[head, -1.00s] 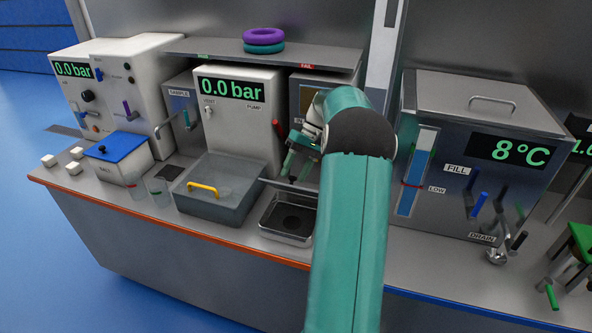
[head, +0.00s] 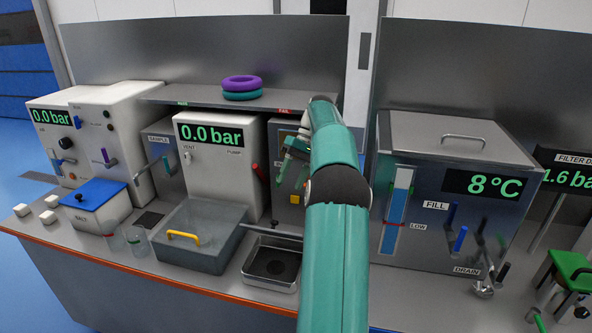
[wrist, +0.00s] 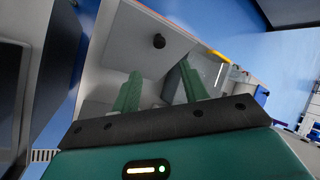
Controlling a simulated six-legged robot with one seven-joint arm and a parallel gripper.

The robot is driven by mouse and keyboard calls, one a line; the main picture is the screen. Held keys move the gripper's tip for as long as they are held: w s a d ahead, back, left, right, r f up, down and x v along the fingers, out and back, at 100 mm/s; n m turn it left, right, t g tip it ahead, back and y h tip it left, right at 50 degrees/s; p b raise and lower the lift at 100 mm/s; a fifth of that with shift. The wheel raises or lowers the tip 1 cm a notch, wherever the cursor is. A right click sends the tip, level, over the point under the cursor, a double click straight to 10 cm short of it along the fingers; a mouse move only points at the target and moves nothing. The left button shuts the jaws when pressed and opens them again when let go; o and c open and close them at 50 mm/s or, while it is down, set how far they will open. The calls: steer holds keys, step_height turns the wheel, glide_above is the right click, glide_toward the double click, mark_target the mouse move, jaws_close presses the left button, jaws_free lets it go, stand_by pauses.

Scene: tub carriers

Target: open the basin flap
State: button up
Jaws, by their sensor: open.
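A small metal basin (head: 270,284) with a dark round drain sits in the counter at front centre, left of my arm. A thin grey plate with a small black knob (head: 274,223) lies along its back edge; it may be the flap, and its exact tilt is hard to tell. In the wrist view a pale grey panel with a dark round knob (wrist: 158,41) shows beyond my fingers. My gripper (head: 290,160) is open and empty, above and behind the basin, in front of the cabinet. Its two green fingers (wrist: 160,90) are apart and appear clear of the panel.
A grey see-through tub (head: 197,250) with a yellow handle stands left of the basin. Behind are the white pump unit (head: 222,165) and a shelf (head: 190,97) bearing purple and teal rings (head: 241,86). A metal tank (head: 455,190) stands to the right.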

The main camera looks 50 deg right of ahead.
steer(key=shift+v, duration=1.2)
steer(key=shift+c, duration=0.2)
